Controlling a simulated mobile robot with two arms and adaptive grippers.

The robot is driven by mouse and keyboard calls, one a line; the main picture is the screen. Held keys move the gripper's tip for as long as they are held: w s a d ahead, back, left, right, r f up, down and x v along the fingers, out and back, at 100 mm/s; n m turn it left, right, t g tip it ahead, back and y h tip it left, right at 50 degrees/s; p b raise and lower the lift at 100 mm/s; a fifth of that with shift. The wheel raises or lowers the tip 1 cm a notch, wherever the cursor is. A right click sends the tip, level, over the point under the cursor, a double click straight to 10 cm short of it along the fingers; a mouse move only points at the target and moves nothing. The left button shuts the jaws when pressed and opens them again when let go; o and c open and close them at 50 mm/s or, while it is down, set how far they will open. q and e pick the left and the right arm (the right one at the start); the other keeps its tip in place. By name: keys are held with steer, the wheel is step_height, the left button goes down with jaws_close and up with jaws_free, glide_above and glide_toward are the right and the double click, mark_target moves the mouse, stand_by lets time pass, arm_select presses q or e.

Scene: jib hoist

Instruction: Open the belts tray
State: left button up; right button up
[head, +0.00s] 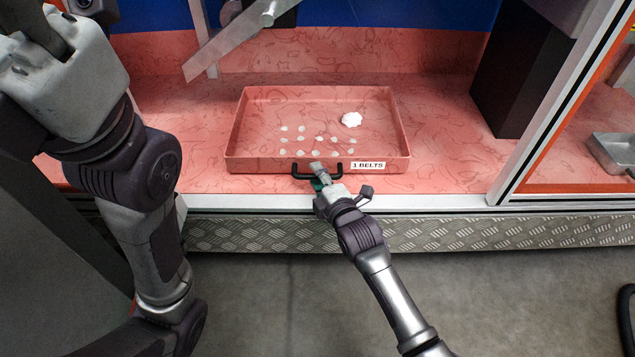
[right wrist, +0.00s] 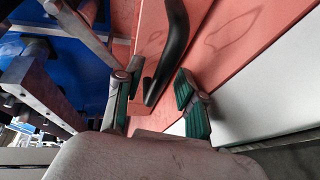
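The belts tray (head: 245,150) is a shallow red tray on the red shelf in the head view, with a "1 BELTS" label (head: 368,165) on its front. Its black bar handle (head: 302,172) is at the front middle. It also shows in the right wrist view (right wrist: 172,50). My right gripper (head: 322,174) is at the handle. In the right wrist view its green-padded fingers (right wrist: 155,100) stand apart on either side of the handle, with gaps showing. My left gripper (head: 62,70) is raised at the upper left, close to the camera; its fingertips are not clear.
Several small white pieces (head: 320,139) and a larger white piece (head: 351,119) lie in the tray. A dark block (head: 520,80) and a pale post (head: 560,95) stand at the right. A slanted metal bar (head: 225,45) hangs above the tray's back left. The floor in front is clear.

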steer(key=shift+w+a, duration=0.1)
steer(key=shift+w, duration=0.1)
jaws_close()
steer(key=shift+s, duration=0.1)
stand_by(0.4)
